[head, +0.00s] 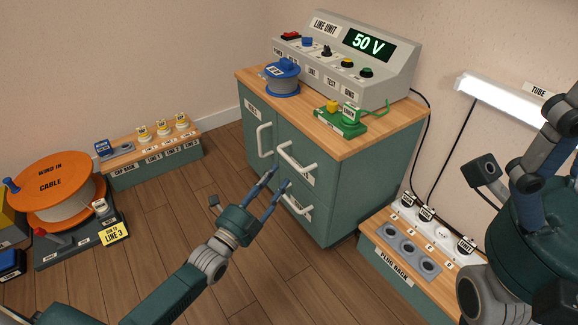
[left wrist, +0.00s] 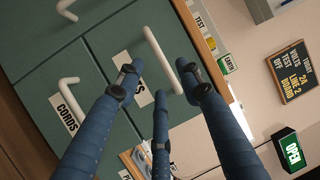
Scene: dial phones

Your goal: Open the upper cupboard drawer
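The green cupboard (head: 375,170) with a wooden top stands in the middle of the head view. Its upper drawer has a white bar handle (head: 297,158); the drawer looks shut. My left gripper (head: 279,176) is just in front of that drawer, with its blue fingers spread. In the left wrist view the upper drawer's handle (left wrist: 162,60) lies between the spread fingers (left wrist: 160,78), with no clear contact. A finger partly hides the upper drawer's label.
The cupboard door has its own handle (head: 264,139). On top stand the line unit (head: 345,60), a blue spool (head: 282,77) and a green block (head: 340,122). A plug rack (head: 393,262) stands at right, a cable reel (head: 60,190) at left. Floor between is clear.

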